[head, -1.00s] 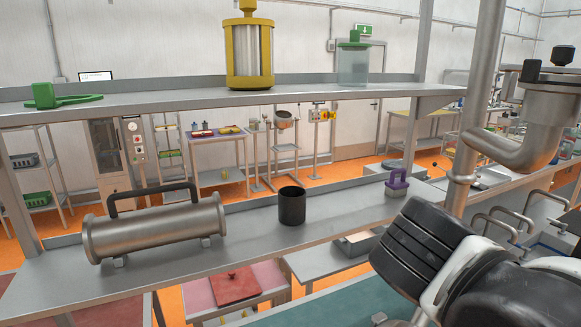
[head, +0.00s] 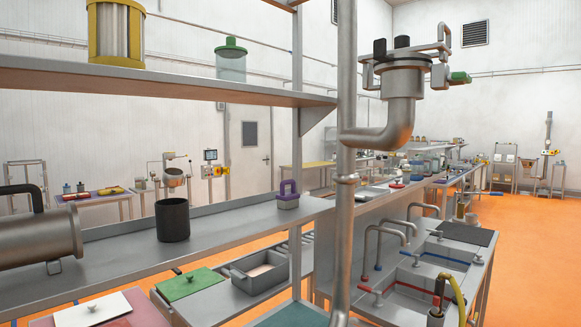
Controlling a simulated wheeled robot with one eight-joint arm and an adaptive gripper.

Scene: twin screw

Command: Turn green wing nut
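A metal filter-like fitting (head: 403,80) sits on top of a bent pipe at the upper right of the head view. A small green part (head: 460,77) sticks out at its right side and looks like the green wing nut; its exact shape is too small to tell. Black knobs (head: 402,42) stand on top of the fitting. My gripper is not in view.
A vertical steel pipe (head: 346,230) stands right in front, carrying the bent elbow (head: 385,130). A shelf (head: 120,235) at left holds a black cup (head: 172,220) and a purple-handled block (head: 288,195). Sinks (head: 425,270) lie below right. Orange floor (head: 535,240) is open at far right.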

